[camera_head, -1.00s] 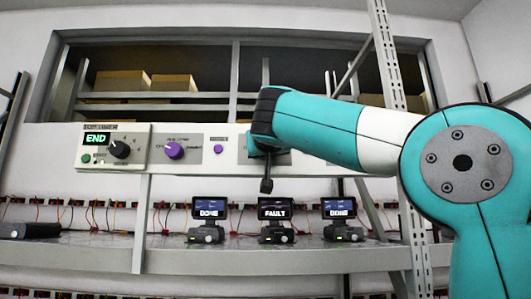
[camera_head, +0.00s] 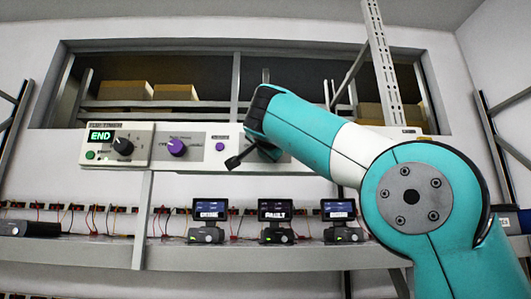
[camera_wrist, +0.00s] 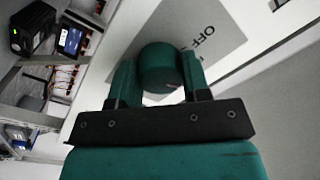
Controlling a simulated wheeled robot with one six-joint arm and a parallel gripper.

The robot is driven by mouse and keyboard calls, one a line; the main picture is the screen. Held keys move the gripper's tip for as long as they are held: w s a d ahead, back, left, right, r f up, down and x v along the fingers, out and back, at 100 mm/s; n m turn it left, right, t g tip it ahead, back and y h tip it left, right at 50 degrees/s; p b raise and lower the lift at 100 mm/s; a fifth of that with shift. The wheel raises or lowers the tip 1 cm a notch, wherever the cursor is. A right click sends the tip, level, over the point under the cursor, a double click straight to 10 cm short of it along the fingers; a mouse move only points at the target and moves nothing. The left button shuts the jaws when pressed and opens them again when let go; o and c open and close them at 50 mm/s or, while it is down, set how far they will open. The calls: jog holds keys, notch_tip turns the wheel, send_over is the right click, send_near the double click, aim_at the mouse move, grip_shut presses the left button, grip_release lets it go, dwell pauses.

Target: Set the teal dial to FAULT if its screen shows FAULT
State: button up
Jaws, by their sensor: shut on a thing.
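The teal dial (camera_wrist: 160,64) is round and sits on a grey plate with dark lettering starting "OFF", seen in the wrist view. My gripper (camera_wrist: 161,78) has one finger on each side of the dial and is shut on it. In the head view my wrist covers the dial and its pointer, so its setting cannot be read. Below the panel, a middle screen (camera_head: 275,210) reads FAULT. The left screen (camera_head: 210,211) and right screen (camera_head: 339,210) carry blurred words.
The white panel (camera_head: 305,168) also bears a black dial (camera_head: 123,146) beside a green END display (camera_head: 101,136), a purple dial (camera_head: 177,147) and a purple button (camera_head: 220,147). A grey shelf (camera_head: 200,258) with several cables runs below.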

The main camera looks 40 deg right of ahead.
jog(key=shift+f+m, duration=0.1)
jog(key=shift+m, duration=0.9)
jog(key=o, duration=0.9)
